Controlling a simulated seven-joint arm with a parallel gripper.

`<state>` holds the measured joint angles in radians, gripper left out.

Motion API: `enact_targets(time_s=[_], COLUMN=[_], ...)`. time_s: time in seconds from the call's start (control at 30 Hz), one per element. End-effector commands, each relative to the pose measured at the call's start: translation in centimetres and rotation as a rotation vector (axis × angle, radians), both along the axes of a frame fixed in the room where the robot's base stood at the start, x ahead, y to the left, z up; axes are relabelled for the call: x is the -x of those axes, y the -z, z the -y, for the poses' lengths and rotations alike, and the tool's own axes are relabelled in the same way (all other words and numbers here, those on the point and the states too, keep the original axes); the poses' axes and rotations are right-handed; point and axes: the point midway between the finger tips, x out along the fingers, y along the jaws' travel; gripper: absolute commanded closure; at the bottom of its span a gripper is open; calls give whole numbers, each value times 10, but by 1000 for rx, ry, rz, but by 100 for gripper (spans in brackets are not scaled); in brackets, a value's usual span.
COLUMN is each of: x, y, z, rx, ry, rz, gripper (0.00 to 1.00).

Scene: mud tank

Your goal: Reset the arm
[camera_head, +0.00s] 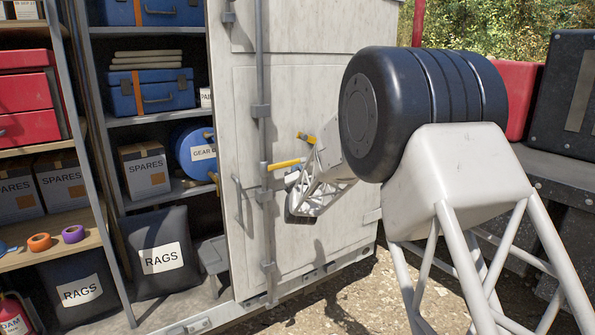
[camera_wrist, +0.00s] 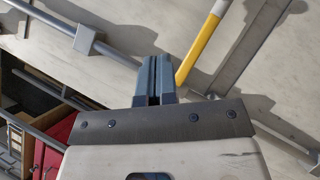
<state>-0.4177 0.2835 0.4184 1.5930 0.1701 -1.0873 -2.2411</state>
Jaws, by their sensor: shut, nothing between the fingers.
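My gripper (camera_wrist: 155,62) shows in the wrist view with its two dark fingers together and nothing between them. Its fingers point toward the pale container door (camera_head: 335,95). In the head view my arm reaches from the right to the front of this door, and its wrist end is near the lock rod; the fingers cannot be made out there. A yellow door handle (camera_head: 284,164) is close to the wrist, and it also shows in the wrist view (camera_wrist: 203,42), just right of the fingers. I cannot tell whether anything touches it.
A second yellow piece (camera_head: 306,138) is just above the handle. Open shelves at the left hold blue toolboxes (camera_head: 152,92), a red tool chest (camera_head: 28,98), spares boxes (camera_head: 145,170) and rag bags (camera_head: 160,250). Dark cases (camera_head: 560,95) stand at the right. Gravel ground (camera_head: 345,310) lies in front.

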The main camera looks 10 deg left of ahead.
Motion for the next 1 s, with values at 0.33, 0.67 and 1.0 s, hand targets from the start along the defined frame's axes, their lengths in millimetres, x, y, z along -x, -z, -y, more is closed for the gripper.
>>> enact_targets(time_s=[0.33,0.67,1.0], x=[3,32,92], y=[-8,-35,-56], z=[10,64,137], rx=[-27,-191,-445], ry=[-11,-59,-55], rz=[-36,-257,-564], gripper=[100,100,100])
